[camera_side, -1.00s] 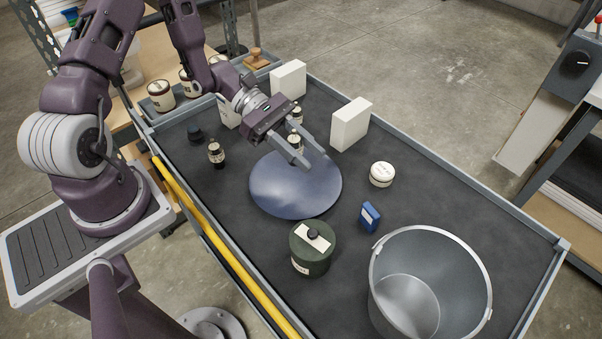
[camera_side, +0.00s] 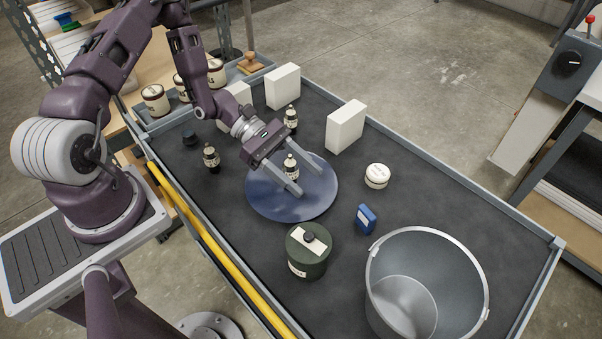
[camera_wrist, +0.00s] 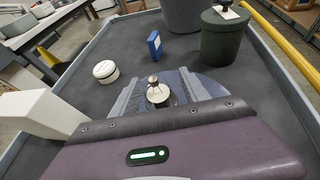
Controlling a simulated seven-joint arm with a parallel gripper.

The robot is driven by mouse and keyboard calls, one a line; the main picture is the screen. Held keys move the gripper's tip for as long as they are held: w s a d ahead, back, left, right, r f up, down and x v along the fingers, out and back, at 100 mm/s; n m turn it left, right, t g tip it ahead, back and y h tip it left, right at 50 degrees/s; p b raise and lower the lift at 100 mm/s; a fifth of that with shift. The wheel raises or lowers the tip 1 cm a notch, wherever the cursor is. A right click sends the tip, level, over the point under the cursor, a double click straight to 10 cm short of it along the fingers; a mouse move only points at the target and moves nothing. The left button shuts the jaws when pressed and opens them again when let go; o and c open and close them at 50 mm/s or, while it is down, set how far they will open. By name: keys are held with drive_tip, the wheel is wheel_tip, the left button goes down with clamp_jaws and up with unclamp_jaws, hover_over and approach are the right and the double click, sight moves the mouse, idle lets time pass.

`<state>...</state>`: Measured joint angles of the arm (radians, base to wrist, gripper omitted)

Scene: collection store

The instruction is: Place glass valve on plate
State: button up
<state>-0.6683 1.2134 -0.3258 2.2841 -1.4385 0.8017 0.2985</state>
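The item I take for the glass valve (camera_side: 291,172) is small and dark, with a cream label and a pale metal top. It stands upright between the fingers of my gripper (camera_side: 303,176), over the blue round plate (camera_side: 262,203). In the wrist view its metal top and cream shoulder (camera_wrist: 158,95) show between the two fingers, which appear closed against its sides. The near finger hides its lower part in the side view, so I cannot tell whether its base touches the plate. The plate also shows in the wrist view (camera_wrist: 208,86).
Similar dark bottles stand behind (camera_side: 291,120) and left (camera_side: 211,158) of the plate. White boxes (camera_side: 345,126) stand behind. A round white tin (camera_side: 377,176), blue box (camera_side: 366,219), green canister (camera_side: 307,262) and metal bucket (camera_side: 437,247) stand right and in front.

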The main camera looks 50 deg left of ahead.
drive_tip(key=r+v, duration=0.1)
drive_tip(key=v, duration=1.1)
drive_tip(key=s+d+r+m+g+y, duration=0.2)
drive_tip(key=s+d+r+m+y, duration=0.15)
drive_tip(key=r+m, duration=0.25)
drive_tip(key=s+d+r+m+g+y, duration=0.25)
drive_tip(key=r+m+y, duration=0.2)
drive_tip(key=r, duration=0.25)
drive_tip(key=s+r+m+t+y, duration=0.5)
drive_tip(key=s+r+m+t, duration=0.2)
drive_tip(key=s+r+m, duration=0.2)
drive_tip(key=shift+s+m, duration=0.35)
drive_tip(key=shift+s, duration=0.55)
